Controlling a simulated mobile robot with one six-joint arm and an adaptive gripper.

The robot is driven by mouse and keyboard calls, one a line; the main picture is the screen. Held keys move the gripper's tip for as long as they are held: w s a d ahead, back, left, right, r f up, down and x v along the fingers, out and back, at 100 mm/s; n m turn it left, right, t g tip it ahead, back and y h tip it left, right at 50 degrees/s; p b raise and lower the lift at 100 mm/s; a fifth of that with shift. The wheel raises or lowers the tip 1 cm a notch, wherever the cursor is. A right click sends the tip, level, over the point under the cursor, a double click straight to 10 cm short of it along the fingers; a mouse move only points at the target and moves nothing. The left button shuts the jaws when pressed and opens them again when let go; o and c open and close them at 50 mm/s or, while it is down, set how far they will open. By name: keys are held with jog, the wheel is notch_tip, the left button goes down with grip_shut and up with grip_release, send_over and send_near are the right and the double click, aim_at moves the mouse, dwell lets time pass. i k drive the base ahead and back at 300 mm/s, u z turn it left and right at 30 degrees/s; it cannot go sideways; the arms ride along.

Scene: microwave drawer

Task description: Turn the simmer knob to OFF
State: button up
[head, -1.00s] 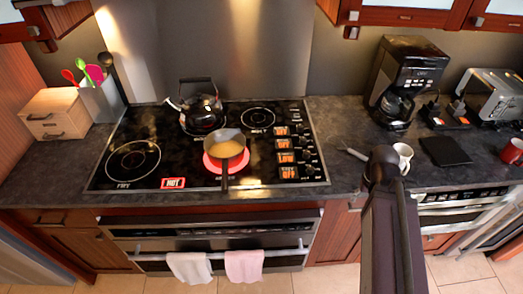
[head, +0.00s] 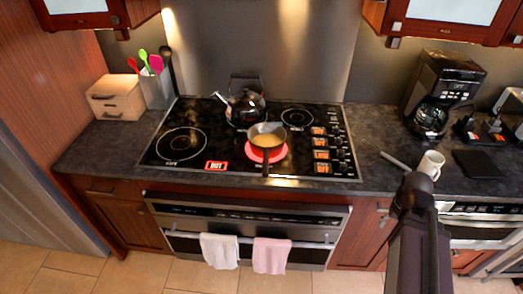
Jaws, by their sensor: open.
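A column of dark knobs (head: 346,153) runs along the right edge of the black glass cooktop (head: 215,165). Orange lit displays (head: 321,155) stand just left of the knobs. The print is too small to tell which knob is the simmer one or where it points. A pan (head: 265,130) with yellow-orange contents sits on a burner glowing red (head: 249,152), and a red HOT sign (head: 216,166) is lit at the front. My dark arm rises at the lower right, in front of the counter right of the cooktop.
A black kettle (head: 243,108) stands behind the pan. A white mug (head: 432,163), a dark flat pad (head: 478,163) and a coffee maker (head: 440,92) stand on the right counter. A thin grey bar (head: 395,161) shows left of the mug. Towels (head: 271,251) hang on the oven handle below.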

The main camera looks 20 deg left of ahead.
aim_at(341, 155)
jog(key=z, duration=0.65)
jog(key=k, duration=0.1)
jog(key=u, duration=1.5)
jog(key=i, duration=0.55)
jog(key=u, duration=0.25)
